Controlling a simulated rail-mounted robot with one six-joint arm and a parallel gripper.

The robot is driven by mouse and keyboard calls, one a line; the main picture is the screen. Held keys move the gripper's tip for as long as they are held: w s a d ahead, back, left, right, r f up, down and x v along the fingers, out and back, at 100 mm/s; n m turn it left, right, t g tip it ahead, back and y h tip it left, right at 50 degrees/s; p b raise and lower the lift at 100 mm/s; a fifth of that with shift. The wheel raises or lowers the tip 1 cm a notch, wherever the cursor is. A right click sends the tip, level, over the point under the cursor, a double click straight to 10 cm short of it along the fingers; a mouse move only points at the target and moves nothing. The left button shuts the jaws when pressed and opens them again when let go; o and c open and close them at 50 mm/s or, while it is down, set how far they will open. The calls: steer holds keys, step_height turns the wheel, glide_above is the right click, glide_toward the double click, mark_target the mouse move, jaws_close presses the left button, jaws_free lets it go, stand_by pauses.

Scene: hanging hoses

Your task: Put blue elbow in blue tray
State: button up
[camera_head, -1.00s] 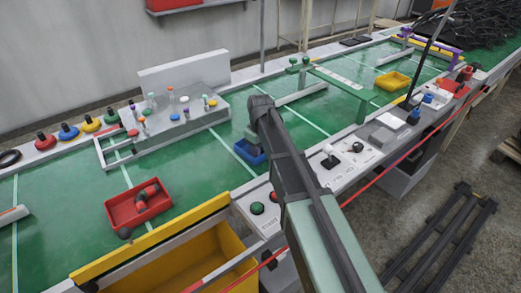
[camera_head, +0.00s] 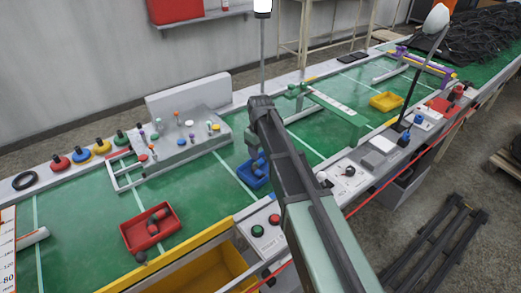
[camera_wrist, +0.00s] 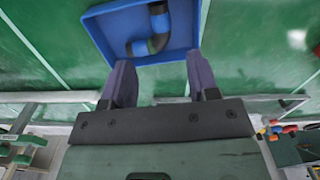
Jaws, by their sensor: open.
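The blue tray (camera_head: 250,178) stands on the green bench top, just below the end of my arm. In the wrist view the blue tray (camera_wrist: 98,30) fills the upper middle. The blue elbow, a dark grey bent piece with blue ends (camera_wrist: 158,42), lies inside it against the near side. In the head view a blue bit of the elbow (camera_head: 261,158) shows over the tray. My gripper (camera_wrist: 159,62) is open, with its two fingers apart and nothing between them, at the tray's near edge. In the head view my gripper (camera_head: 253,142) is partly hidden by my arm.
A red tray (camera_head: 127,239) with a grey-red elbow stands to the left, with a dark round piece (camera_head: 139,258) beside it. A grey block with several coloured pegs (camera_head: 190,140) lies behind. A yellow bin (camera_head: 215,275) is in front; a yellow tray (camera_head: 388,102) stands far right.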

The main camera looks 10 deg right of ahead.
steer(key=s+d+r+m+p, duration=0.1)
steer(key=s+m, duration=0.5)
steer(key=s, duration=1.6)
steer(key=shift+s+r+m+p, duration=0.3)
steer(key=shift+r+p, duration=0.25)
steer(key=shift+r, duration=0.4)
